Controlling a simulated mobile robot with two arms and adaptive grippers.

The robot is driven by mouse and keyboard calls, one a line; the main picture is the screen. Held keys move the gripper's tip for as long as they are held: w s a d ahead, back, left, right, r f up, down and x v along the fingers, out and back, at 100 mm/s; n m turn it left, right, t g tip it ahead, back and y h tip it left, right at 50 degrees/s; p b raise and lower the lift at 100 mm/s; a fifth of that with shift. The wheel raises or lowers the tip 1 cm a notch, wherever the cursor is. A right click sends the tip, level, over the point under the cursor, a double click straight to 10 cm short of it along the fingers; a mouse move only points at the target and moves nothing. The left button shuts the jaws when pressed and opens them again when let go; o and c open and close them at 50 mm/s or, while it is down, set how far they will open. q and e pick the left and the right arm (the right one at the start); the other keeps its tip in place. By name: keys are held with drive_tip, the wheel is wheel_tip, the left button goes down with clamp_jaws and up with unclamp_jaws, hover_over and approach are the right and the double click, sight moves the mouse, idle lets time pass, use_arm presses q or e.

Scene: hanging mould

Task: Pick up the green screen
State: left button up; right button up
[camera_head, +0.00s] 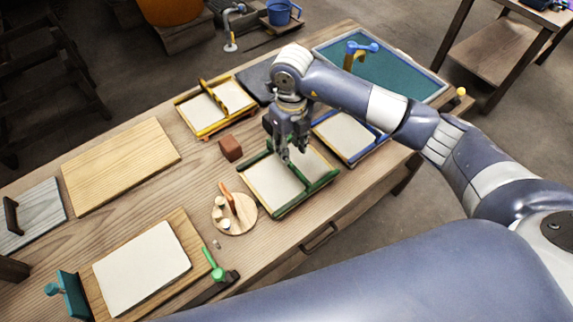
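The green screen (268,184) is a green-framed rectangle with a pale cream panel and a green bar across its middle. It lies flat near the front edge of the wooden table. My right gripper (293,153) points down over the back part of its middle bar. Its fingers look apart, with a small gap between them. The gripper hides part of the bar and the frame's back side, and I cannot tell whether the fingertips touch it. My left gripper is not in view.
A yellow-framed screen (235,97) lies behind left, and a blue-framed one (342,135) lies close on the right. A brown block (230,148) and a round wooden board (236,222) are to the left. A teal-surfaced tray (400,83) sits at the back right.

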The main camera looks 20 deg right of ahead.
drive_tip(key=shift+s+f, duration=0.45)
drive_tip(key=shift+w+a+f+p, duration=0.15)
drive_tip(key=shift+w+f+p, duration=0.25)
drive_tip(key=shift+f+p, duration=0.3)
drive_tip(key=f, duration=0.1)
drive_tip(key=f+p, duration=0.1)
drive_tip(key=f, duration=0.1)
drive_tip(key=shift+w+a+f, duration=0.15)
drive_tip(key=shift+w, duration=0.2)
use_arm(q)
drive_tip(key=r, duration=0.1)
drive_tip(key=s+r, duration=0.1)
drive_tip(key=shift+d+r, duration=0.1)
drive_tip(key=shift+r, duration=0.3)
use_arm(e)
drive_tip(key=shift+f, duration=0.35)
drive_tip(key=shift+c, duration=0.3)
clamp_jaws()
